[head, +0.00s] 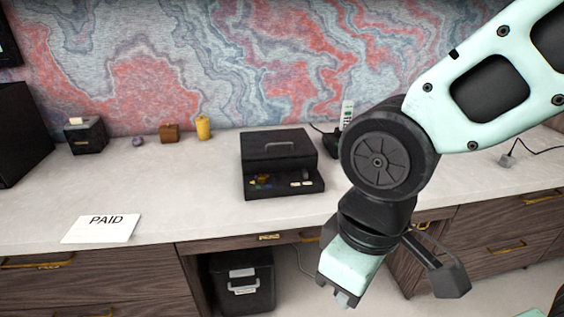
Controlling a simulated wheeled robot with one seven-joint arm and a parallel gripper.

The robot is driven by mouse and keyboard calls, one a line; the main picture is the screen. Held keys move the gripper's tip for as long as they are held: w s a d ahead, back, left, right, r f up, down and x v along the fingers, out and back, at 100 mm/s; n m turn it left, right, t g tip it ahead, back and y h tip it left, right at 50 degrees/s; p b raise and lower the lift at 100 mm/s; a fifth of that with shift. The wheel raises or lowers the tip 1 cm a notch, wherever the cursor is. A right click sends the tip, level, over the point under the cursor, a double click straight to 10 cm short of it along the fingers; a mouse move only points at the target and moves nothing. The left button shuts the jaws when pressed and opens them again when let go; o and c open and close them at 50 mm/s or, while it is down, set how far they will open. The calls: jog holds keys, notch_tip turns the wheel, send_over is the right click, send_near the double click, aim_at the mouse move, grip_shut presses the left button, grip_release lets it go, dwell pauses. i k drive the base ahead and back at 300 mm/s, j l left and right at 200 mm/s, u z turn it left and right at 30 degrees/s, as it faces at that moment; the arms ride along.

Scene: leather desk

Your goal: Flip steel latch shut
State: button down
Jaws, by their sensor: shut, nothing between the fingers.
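My gripper (343,298) hangs at the lower middle right, in front of the desk edge and pointing down. It is shut and empty, touching nothing that I can see. A black case (262,291) stands in the open knee space below the desk, left of my gripper. Its front has a grey metal plate (243,272) and a smaller pale piece (244,290). I cannot tell for sure whether either is the steel latch, or how a latch stands.
A black cash box (278,146) with an open drawer sits on the desktop (190,185). A PAID card (102,229) lies at the front left. A small black box (86,136), a brown block (169,133) and a yellow candle (204,128) stand at the back.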

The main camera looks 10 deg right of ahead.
aim_at(304, 172)
jog(key=i+l, duration=0.1)
jog(key=i, duration=0.45)
jog(key=i+l+z, duration=0.1)
jog(key=i, duration=0.45)
